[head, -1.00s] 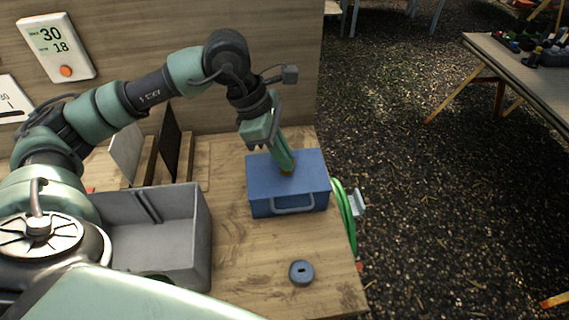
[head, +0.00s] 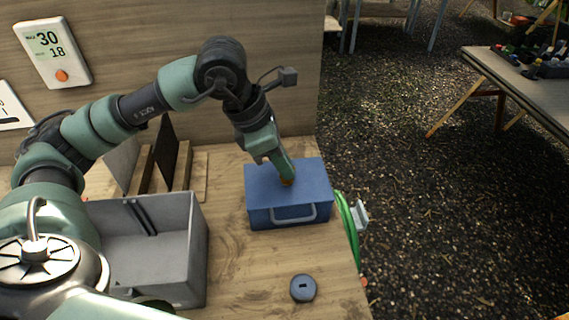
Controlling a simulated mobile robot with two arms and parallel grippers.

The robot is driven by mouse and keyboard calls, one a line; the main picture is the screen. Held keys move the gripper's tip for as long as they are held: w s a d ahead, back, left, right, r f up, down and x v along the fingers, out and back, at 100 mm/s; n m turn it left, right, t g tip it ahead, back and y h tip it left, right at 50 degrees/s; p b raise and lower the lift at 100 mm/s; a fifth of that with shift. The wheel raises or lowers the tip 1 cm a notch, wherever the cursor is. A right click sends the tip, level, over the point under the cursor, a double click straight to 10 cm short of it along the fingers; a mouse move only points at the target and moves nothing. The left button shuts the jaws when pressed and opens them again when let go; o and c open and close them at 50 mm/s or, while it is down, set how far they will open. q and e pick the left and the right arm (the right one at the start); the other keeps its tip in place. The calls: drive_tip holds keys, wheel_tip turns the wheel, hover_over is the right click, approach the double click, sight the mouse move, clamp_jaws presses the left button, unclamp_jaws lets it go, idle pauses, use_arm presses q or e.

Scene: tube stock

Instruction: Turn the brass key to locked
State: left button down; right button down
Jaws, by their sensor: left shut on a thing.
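A blue box (head: 306,181) with a grey handle (head: 294,214) on its front stands on the wooden bench, near its right edge. My left gripper (head: 286,178) points down at the top of the box. It is shut on the brass key (head: 287,183), of which only a small yellowish bit shows below the fingertips. The fingers hide most of the key, so I cannot tell its angle. My right gripper is not in view.
A grey open bin (head: 190,262) stands to the left on the bench (head: 236,266). A dark round piece with a slot (head: 303,288) lies in front of the box. A green hose (head: 347,222) hangs at the bench's right edge. A panel (head: 52,52) is on the wall behind.

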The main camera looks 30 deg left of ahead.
use_arm(q)
drive_tip(key=c, duration=1.6)
unclamp_jaws()
drive_tip(key=v, duration=0.8)
drive_tip(key=shift+f, duration=0.15)
